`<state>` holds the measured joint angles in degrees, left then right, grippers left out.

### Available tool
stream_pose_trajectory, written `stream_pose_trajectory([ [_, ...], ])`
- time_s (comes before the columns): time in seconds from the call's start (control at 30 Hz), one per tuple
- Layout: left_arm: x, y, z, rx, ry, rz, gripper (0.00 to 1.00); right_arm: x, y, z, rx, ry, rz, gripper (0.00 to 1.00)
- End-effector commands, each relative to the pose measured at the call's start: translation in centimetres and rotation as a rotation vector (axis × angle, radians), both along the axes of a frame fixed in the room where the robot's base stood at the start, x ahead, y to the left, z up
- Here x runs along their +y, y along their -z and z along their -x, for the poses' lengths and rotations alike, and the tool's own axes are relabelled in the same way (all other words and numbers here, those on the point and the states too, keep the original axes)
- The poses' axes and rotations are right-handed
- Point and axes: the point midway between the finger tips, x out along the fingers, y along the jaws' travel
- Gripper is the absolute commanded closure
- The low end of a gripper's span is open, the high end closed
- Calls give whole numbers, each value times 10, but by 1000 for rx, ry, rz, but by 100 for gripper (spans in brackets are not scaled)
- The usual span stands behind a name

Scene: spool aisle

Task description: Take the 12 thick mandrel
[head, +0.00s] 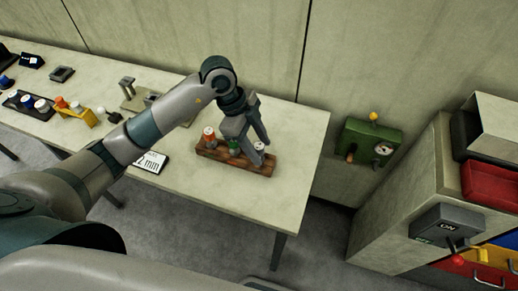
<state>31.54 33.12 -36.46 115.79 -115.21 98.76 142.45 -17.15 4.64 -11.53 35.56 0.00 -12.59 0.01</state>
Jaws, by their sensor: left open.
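A wooden rack (262,168) near the right end of the table holds a row of small mandrels with pale tops. An orange one (209,138) stands at its left end, a green one (234,144) in the middle, and a grey-white one (259,148) at the right. Their size markings are too small to read. My left gripper (254,143) reaches down over the rack's right half with its fingers apart. The fingers partly hide the green and grey-white mandrels; I cannot tell if they touch either. A card (152,162) reading "2 mm", partly covered by my arm, lies left of the rack.
The table (300,140) is bare right of the rack. More small parts and a yellow holder (82,114) stand at the left. A cabinet with an ON switch (447,225) and coloured bins stands right.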

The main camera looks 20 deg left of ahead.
Motion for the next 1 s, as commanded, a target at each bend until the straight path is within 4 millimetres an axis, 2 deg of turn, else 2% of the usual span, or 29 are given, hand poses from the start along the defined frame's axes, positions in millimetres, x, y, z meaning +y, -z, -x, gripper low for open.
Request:
stream_pose_trajectory([
  [0.47,-1,2,0,0,1,0,54,1,0,1,2,2,-1,69],
  [0.53,-1,2,0,0,1,0,66,1,0,1,2,2,-2,69],
  [0.67,0,1,0,0,1,0,97,2,0,1,2,2,-2,69],
  [0.7,0,1,0,0,1,0,100,2,0,1,2,2,-2,69],
  [1.0,-1,0,0,-1,1,0,100,1,1,1,2,3,-1,69],
])
